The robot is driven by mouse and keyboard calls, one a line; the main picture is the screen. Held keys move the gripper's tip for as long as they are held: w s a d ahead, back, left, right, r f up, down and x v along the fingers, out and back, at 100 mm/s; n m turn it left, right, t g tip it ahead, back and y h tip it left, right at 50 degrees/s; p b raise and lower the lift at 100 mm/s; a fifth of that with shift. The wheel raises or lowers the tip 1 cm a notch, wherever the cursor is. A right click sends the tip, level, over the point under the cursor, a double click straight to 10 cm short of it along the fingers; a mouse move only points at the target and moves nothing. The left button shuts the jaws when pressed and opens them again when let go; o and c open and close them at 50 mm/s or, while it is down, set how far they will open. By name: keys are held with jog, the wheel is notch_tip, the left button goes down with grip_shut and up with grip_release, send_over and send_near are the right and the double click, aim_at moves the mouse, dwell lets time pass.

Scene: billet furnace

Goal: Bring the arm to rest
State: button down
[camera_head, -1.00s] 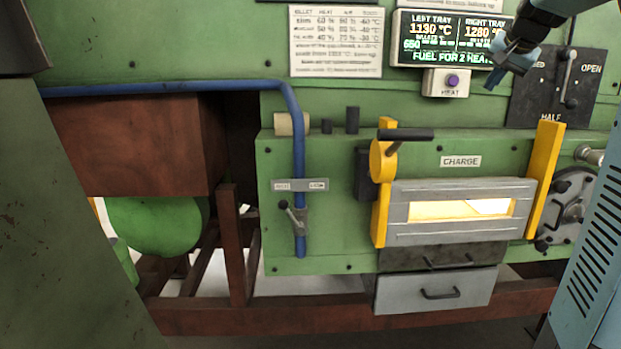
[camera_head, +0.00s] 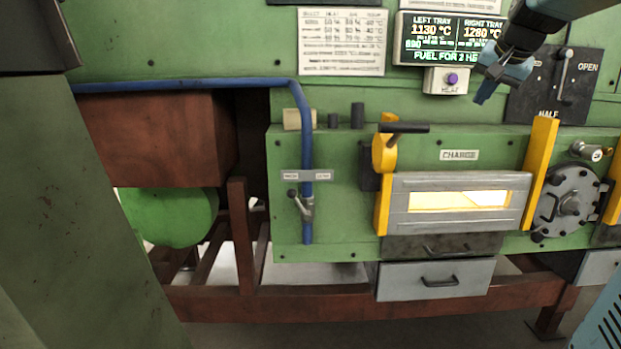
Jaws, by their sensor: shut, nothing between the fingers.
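My gripper (camera_head: 483,80) shows at the upper right in the head view, at the end of my dark and blue arm. It is shut and empty. It hangs in front of the green furnace front, just right of the purple HEAT button (camera_head: 452,78) and below the display (camera_head: 450,50). The fingers point down and to the left. I cannot tell how far they stand off the panel. The lever panel (camera_head: 530,99) marked OPEN and HALF is behind and to the right of it, partly covered by my arm.
Below are the CHARGE door (camera_head: 410,222) with its glowing window, a yellow-hubbed handle (camera_head: 384,152) and a yellow post (camera_head: 540,165). A round grey hatch (camera_head: 567,204) is at the right. A blue pipe (camera_head: 305,150) and a drawer (camera_head: 434,281) are further left and below.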

jog(key=s+a+f+n+g, duration=0.1)
jog(key=s+a+f+n, duration=0.1)
jog(key=s+a+f, duration=0.2)
jog(key=s+a+f+n, duration=0.2)
jog(key=s+a+f, duration=0.3)
jog(key=s+f, duration=0.4)
jog(key=s+a+f+n+g, duration=0.1)
jog(key=s+a+f, duration=0.4)
jog(key=s, duration=0.8)
notch_tip(320, 180, down, 2)
jog(key=shift+a+f+n+g, duration=0.15)
jog(key=shift+n+g, duration=0.15)
jog(key=shift+n, duration=0.5)
